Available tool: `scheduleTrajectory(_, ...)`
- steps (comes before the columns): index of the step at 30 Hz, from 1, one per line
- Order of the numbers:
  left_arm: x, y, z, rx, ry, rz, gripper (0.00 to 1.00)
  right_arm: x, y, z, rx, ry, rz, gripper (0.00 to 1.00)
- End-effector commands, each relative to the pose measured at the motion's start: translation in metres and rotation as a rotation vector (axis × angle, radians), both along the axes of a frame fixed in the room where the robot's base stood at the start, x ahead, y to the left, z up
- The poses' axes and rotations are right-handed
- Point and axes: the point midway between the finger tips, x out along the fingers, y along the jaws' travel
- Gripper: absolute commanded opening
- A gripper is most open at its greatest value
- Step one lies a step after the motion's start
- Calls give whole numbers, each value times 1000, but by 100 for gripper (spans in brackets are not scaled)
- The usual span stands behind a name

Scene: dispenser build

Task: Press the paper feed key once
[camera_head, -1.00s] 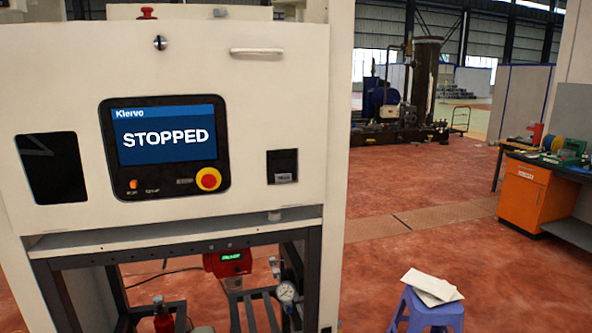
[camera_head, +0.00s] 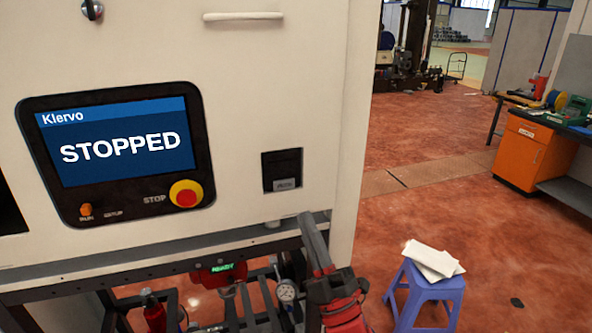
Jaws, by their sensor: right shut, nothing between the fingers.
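A dark square unit (camera_head: 282,170) is set into the pale machine front, right of the screen. A small grey key (camera_head: 286,185) with lettering too small to read shows on its lower part; it looks like the paper feed key. My right gripper (camera_head: 307,220) is shut and empty, with its tips pointing up, in front of the machine. In the picture its tips are a little below and right of the key, apart from it. My left gripper is not in view.
The screen panel (camera_head: 122,145) reads STOPPED, with a red and yellow stop button (camera_head: 186,194) below it. A handle (camera_head: 243,16) is above. A purple stool (camera_head: 427,293) with white sheets (camera_head: 433,261) stands at right. The red floor behind it is open.

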Motion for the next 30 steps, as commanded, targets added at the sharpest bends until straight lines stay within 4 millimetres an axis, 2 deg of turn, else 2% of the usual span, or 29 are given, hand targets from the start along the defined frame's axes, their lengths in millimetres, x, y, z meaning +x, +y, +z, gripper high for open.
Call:
scheduleTrajectory(14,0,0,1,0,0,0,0,5,2,1,-2,1,-3,0)
scheduleTrajectory(27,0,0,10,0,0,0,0,59,20,2,-1,2,-3,0)
scheduleTrajectory(30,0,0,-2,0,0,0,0,70,23,-3,-2,1,-2,0)
